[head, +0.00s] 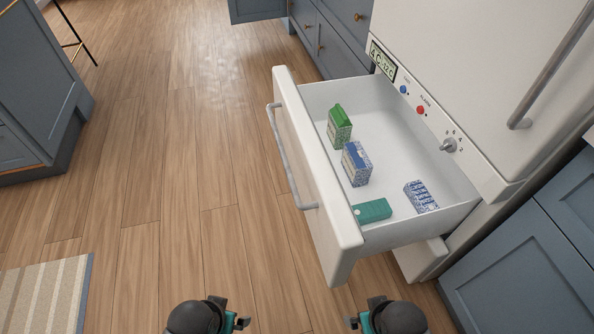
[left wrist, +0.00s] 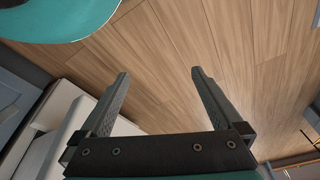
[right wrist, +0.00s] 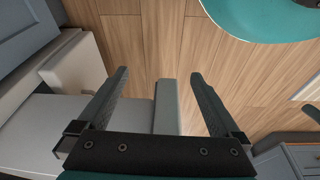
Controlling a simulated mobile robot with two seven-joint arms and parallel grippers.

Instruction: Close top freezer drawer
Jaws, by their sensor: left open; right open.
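The white top freezer drawer (head: 290,130) is pulled well out of the white freezer in the head view. Its front panel faces left and carries a long grey bar handle (head: 288,160). Inside lie a green carton (head: 339,127), a blue-and-white carton (head: 356,164), a teal box (head: 373,210) and another blue-and-white box (head: 420,197). My left gripper (left wrist: 160,73) is open and empty, over the floor. My right gripper (right wrist: 159,73) is open and empty. In the head view both are low at the bottom edge, in front of the drawer's near end, apart from the handle.
The freezer's control strip has a display (head: 383,61), coloured buttons and a knob (head: 449,145). A grey-blue cabinet (head: 530,270) stands at lower right, another (head: 38,95) at far left. Wooden floor left of the drawer is clear. A striped rug (head: 45,295) lies at lower left.

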